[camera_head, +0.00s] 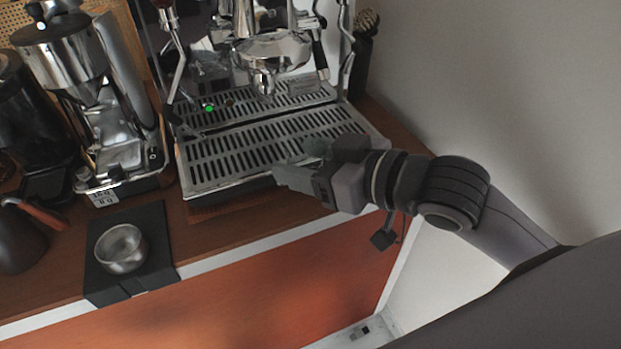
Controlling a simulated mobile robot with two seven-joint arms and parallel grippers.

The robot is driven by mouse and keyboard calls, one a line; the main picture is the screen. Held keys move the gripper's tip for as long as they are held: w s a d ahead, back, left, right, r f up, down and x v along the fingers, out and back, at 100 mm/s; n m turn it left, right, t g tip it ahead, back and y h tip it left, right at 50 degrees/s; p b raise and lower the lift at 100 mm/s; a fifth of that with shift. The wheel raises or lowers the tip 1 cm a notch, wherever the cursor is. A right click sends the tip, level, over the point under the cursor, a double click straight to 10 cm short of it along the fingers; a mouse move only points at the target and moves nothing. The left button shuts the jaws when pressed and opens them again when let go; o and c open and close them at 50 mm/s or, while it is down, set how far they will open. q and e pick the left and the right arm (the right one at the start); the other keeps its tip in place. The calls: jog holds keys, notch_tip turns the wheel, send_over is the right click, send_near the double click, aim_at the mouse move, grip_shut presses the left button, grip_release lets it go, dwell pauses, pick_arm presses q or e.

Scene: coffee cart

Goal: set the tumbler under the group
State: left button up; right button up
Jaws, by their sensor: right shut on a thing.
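My right gripper (291,162) reaches in from the right over the front right part of the espresso machine's drip tray (225,158). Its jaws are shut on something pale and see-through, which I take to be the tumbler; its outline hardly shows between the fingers. The group (268,50) hangs over the back of the tray, up and left of the gripper. The gripper is apart from the group. I cannot tell whether the tumbler touches the tray. My left gripper is out of view.
A steel cup (121,248) stands on a black mat (160,228) at the front left. A grinder (70,60) stands left of the machine. A portafilter handle (319,52) hangs right of the group. The slotted grate under the group is clear.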

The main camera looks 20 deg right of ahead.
jog(key=w+b, duration=0.1)
jog(key=w, duration=0.4)
jog(key=shift+w+a+f, duration=0.1)
jog(key=shift+w+f, duration=0.05)
jog(key=shift+w, duration=0.2)
jog(key=w+p, duration=0.1)
jog(key=w, duration=0.3)
pick_arm(q)
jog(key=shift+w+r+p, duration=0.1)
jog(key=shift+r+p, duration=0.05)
jog(key=shift+p, duration=0.4)
pick_arm(e)
jog(key=shift+w+a+f, duration=0.1)
jog(key=shift+w+f, duration=0.05)
jog(key=shift+w, duration=0.85)
jog(key=shift+f, duration=0.3)
jog(key=o, duration=1.2)
jog(key=shift+c, duration=0.2)
jog(key=shift+s, duration=0.15)
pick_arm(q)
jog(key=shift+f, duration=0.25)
pick_arm(e)
jog(key=shift+v, duration=3.55)
